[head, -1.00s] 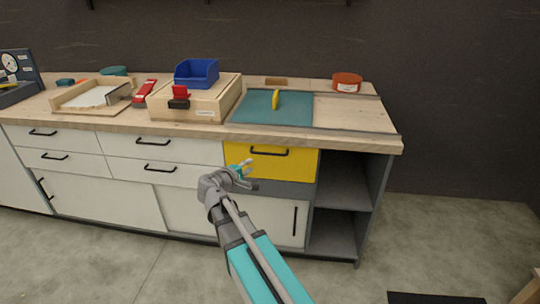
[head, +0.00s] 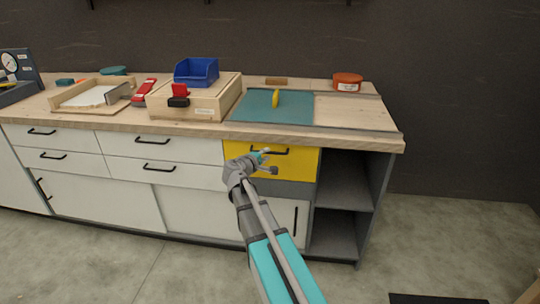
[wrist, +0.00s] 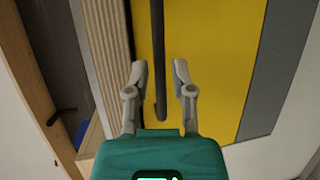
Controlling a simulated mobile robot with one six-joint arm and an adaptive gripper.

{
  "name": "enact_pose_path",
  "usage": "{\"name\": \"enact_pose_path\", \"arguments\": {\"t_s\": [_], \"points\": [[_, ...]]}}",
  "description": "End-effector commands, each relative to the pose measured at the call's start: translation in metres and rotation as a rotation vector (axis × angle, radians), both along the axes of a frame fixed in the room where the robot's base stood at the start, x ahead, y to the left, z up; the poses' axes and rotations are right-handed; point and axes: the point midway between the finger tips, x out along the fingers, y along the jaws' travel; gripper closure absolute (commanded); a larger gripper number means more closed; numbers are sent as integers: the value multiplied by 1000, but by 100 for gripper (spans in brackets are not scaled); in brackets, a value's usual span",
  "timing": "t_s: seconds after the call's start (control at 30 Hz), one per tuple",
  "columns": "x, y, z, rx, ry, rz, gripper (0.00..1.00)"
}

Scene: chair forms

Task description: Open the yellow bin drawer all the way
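The yellow bin drawer (head: 299,162) is closed, flush with the front of the workbench, with a dark bar handle (head: 284,150) across its upper part. The drawer front also fills the middle of the wrist view (wrist: 212,60). My gripper (head: 266,162) is in front of the drawer, near the left end of the handle. In the wrist view my gripper (wrist: 160,75) is open, and the dark handle (wrist: 158,50) runs between its two fingers. The fingers stand apart from the bar on both sides. I cannot tell how deep the handle sits between them.
White drawers (head: 163,160) stand left of the yellow one, and open grey shelves (head: 343,183) to its right. The wooden worktop (head: 362,114) overhangs above, carrying a teal mat (head: 252,107), a yellow object (head: 276,98) and a blue bin (head: 196,71).

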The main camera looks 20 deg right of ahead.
Motion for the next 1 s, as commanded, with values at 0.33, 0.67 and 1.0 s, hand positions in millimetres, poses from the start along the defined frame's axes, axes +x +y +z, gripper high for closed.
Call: {"name": "enact_pose_path", "arguments": {"t_s": [0.33, 0.67, 1.0], "points": [[14, -21, -5, 0, 0, 0, 69], [14, -22, -5, 0, 0, 0, 73], [14, -22, -5, 0, 0, -1, 100]]}}
